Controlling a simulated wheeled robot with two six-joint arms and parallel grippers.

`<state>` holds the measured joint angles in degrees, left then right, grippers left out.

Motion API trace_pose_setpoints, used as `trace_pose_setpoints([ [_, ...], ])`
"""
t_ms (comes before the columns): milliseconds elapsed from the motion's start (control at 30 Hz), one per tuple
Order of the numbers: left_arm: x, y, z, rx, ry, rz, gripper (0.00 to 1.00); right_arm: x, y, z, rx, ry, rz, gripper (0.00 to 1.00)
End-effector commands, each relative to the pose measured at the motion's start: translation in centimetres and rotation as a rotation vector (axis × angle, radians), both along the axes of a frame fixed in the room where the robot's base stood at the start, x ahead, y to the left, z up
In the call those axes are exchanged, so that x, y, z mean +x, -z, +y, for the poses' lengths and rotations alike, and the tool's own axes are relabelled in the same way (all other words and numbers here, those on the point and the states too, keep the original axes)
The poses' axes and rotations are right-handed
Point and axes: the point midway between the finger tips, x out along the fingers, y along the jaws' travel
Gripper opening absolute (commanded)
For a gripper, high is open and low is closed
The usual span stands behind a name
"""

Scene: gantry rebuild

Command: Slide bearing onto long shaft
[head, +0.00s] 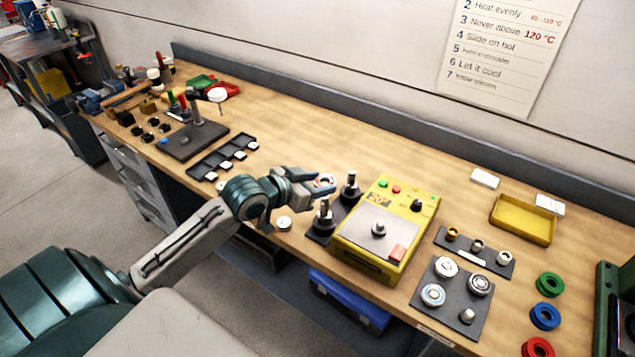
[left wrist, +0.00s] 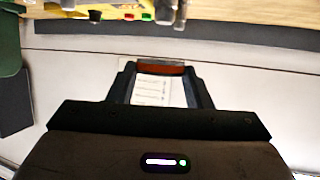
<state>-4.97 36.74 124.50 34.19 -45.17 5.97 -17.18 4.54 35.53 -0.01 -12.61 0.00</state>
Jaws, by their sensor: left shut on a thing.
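My left gripper (head: 322,184) is shut on a small ring-like thing, probably the bearing (head: 326,179), with white, red and blue on it. In the left wrist view a reddish-brown band (left wrist: 160,68) spans between the fingertips. Two upright metal shafts stand in dark bases just right of and below the gripper: a rear shaft (head: 350,187) and a front shaft (head: 324,212). I cannot tell which is the longer. The held ring is beside the shafts, and neither shaft visibly passes through it. My right gripper is not in view.
A yellow heater box (head: 365,255) with a metal stub on top stands right of the shafts. Several metal rings lie on a dark plate (head: 460,312). A yellow tray (head: 520,222) and coloured rings (head: 548,284) are further right. The bench behind the heater is clear.

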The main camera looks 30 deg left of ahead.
Motion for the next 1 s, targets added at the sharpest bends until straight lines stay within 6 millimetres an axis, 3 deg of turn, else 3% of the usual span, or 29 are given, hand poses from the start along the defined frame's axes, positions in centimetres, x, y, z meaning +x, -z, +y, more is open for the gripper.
trace_pose_setpoints([
  [1000,0.0,3.2,0.0,0.0,0.0,-0.001,0.2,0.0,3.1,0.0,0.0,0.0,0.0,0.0],
])
